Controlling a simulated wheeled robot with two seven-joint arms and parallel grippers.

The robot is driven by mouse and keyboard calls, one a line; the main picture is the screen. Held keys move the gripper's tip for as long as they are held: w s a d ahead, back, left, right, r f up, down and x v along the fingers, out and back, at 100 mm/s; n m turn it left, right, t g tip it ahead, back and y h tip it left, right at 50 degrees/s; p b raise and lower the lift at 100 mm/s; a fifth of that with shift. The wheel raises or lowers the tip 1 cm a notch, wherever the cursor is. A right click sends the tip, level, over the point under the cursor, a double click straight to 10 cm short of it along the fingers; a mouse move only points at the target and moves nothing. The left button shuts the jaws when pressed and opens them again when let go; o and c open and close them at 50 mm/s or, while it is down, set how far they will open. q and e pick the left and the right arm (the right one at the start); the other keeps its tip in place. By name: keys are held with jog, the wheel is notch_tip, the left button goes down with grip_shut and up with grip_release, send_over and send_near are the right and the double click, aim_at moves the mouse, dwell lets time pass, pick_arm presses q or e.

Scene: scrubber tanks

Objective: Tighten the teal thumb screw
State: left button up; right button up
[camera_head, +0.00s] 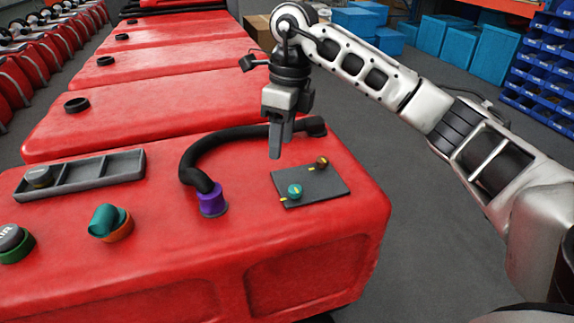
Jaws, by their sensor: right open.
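The teal thumb screw (295,191) sits on a dark grey plate (318,193) on top of the red tank, with a small yellow mark beside it. A brown-orange thumb screw (321,162) sits at the plate's far right corner, also by a yellow mark. My right gripper (276,150) points down above the far left side of the plate, behind the teal screw in the picture. It is apart from both screws and holds nothing I can see. My left gripper does not show.
A black hose (206,150) with a purple collar (212,201) arches left of the plate. A teal cap (107,220) on an orange ring, a grey tray (94,175) and a green-ringed cap (14,243) lie further left. More red tanks (150,105) stand behind.

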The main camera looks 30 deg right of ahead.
aim_at(295, 188)
jog(key=d+r+h, duration=0.2)
jog(key=d, duration=0.2)
jog(key=shift+m, duration=0.3)
jog(key=f, duration=0.5)
jog(key=f+b, duration=0.1)
jog(key=f, duration=0.9)
jog(key=shift+w+a+f, duration=0.2)
jog(key=shift+a+f, duration=0.05)
jog(key=c, duration=1)
